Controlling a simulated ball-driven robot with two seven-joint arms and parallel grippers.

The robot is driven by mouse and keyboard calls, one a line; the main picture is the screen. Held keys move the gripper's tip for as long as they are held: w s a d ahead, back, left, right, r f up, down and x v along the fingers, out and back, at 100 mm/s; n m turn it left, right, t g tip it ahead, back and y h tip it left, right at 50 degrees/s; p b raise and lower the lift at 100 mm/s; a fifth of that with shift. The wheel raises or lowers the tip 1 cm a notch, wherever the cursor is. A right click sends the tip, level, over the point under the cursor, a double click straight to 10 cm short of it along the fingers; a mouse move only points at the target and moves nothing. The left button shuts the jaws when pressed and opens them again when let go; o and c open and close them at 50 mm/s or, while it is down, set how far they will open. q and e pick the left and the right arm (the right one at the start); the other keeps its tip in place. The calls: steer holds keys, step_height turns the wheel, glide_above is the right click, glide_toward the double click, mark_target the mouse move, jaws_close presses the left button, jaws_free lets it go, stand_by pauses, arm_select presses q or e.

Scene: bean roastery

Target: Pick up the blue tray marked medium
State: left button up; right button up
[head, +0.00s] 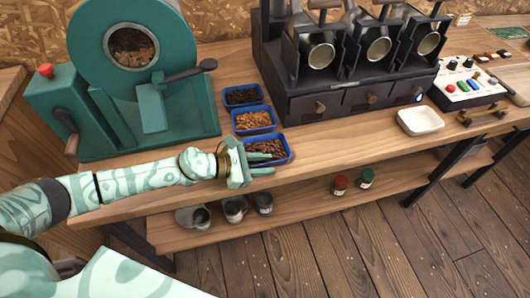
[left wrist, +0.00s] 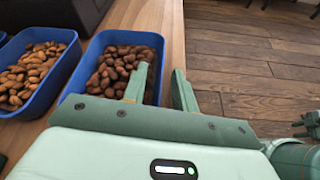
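Three blue trays stand in a row on the wooden table. The nearest tray (head: 289,146) holds brown beans; it also shows in the left wrist view (left wrist: 157,41). The middle tray (head: 274,124) holds lighter, tan beans, and the far tray (head: 261,93) holds very dark ones. I cannot read a mark on any of them. My left gripper (head: 270,164) is open at the nearest tray's front side. In the left wrist view its fingers (left wrist: 160,88) appear either side of that tray's wall, with a gap between them. Contact is unclear.
A green roaster (head: 140,90) stands left of the trays, and a dark machine (head: 345,95) behind right. A white dish (head: 420,121) and a control box (head: 466,84) are farther right. Cups (head: 235,208) and jars (head: 340,184) sit on the shelf below. Table right of the trays is clear.

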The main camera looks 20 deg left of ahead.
arm_select(q)
steer(key=shift+c, duration=0.3)
jaws_close()
steer(key=shift+r, duration=0.15)
